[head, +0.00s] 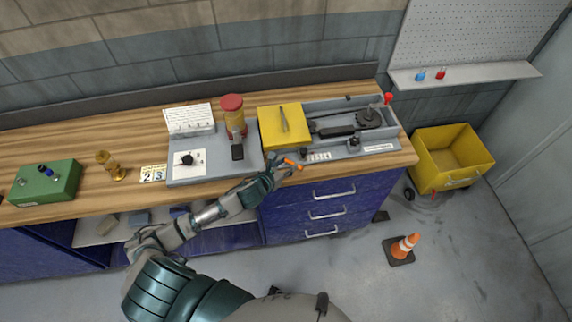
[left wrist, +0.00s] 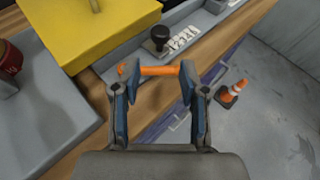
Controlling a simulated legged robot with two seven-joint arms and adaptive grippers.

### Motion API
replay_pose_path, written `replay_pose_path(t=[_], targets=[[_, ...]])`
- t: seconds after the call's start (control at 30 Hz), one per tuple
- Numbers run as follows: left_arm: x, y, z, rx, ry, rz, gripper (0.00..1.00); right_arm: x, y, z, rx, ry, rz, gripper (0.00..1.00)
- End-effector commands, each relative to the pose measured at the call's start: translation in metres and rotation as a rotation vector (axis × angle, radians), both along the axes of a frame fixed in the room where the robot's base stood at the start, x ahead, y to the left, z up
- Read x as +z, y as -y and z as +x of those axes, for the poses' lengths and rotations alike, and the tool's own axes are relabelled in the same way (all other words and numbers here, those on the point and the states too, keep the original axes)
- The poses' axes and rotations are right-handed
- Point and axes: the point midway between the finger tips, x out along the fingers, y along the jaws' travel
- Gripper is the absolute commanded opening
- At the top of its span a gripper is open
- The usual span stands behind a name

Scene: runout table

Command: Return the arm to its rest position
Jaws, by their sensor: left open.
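My left arm reaches from the bottom of the head view, over the front of the bench, to the table edge. Its gripper (head: 284,166) is at the front edge of the wooden table (head: 75,155), just in front of the yellow-lidded machine. In the left wrist view the gripper (left wrist: 160,80) is open, its two fingers spread. An orange bar (left wrist: 158,70) lies across at the fingertips and also shows in the head view (head: 293,163). I cannot tell whether the fingers touch it. My right gripper is not in view.
The table holds a green button box (head: 45,184), a brass piece (head: 110,168), a red-topped cylinder (head: 233,115) and a yellow cover (head: 284,126). Blue drawers (head: 325,200) stand below.

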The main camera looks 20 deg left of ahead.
Motion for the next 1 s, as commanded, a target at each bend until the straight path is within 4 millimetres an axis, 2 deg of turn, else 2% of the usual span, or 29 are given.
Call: replay_pose_path(t=[0.43, 0.57, 0.67, 0.77, 0.9, 1.0], targets=[[-0.001, 0.000, -0.001, 0.006, -0.005, -0.012, 0.43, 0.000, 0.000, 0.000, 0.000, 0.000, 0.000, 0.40], [-0.012, 0.009, -0.016, 0.092, -0.075, -0.170, 0.43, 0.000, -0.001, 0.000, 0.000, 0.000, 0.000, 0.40], [-0.029, 0.020, -0.042, 0.264, -0.194, -0.448, 0.43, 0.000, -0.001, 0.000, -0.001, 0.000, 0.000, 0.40], [-0.049, 0.029, -0.080, 0.527, -0.337, -0.798, 0.43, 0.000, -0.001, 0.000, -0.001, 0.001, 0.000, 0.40], [-0.072, 0.034, -0.139, 0.972, -0.493, -1.264, 0.43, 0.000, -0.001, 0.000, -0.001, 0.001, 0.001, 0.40], [-0.084, 0.034, -0.177, 1.274, -0.543, -1.518, 0.43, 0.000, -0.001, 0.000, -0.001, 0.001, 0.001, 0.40]])
